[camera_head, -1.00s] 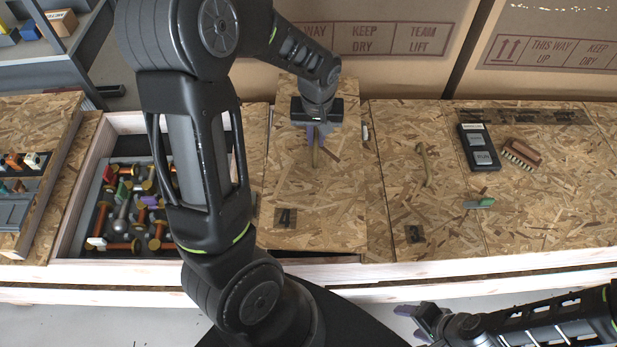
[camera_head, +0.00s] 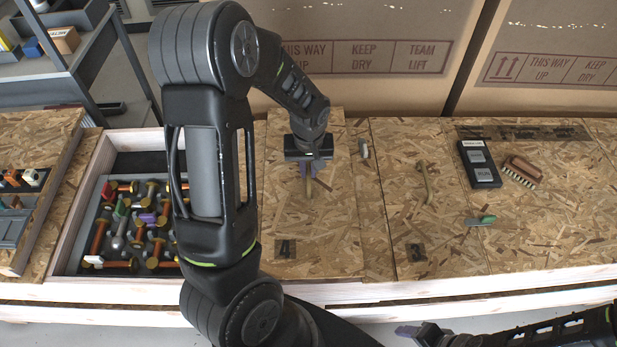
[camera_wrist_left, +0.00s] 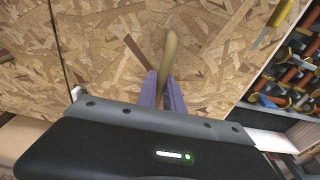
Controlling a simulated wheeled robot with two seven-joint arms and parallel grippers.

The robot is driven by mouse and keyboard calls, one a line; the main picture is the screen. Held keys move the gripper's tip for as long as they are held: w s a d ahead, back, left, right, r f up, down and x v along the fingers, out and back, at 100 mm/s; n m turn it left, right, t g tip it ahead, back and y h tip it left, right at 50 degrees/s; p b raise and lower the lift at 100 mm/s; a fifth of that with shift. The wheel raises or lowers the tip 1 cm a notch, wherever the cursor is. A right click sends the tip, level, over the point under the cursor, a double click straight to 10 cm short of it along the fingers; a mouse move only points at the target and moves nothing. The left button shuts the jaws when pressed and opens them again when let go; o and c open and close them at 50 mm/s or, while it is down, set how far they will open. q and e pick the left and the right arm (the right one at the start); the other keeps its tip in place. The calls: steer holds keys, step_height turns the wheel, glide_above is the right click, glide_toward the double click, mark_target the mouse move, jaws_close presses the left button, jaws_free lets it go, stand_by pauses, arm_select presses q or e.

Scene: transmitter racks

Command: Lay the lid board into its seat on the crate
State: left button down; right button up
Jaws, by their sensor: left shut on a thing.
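The lid board (camera_head: 318,230) is a flat chipboard panel with a dark number plate near its front edge and a tan strap-like handle. My left gripper (camera_head: 307,170) is shut on the handle (camera_wrist_left: 170,55), with purple fingers on both sides of it. The board lies over the crate (camera_head: 88,205), right of the open compartment. Its left edge is partly hidden by my arm. I cannot tell whether it is flush or slightly raised. My right gripper (camera_head: 407,331) is low at the front, mostly cropped; its jaw state is unclear.
The open compartment holds a tray of several colourful knobbed parts (camera_head: 125,225). Large cartons (camera_head: 370,60) stand behind.

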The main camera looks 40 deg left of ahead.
mark_target(308, 177)
arm_select(q)
steer(key=shift+w+f, duration=0.1)
steer(key=shift+f, duration=1.7)
steer(key=shift+f+b, duration=0.4)
steer(key=shift+b, duration=0.05)
steer(key=shift+f, duration=0.25)
steer(key=c, duration=1.5)
jaws_free()
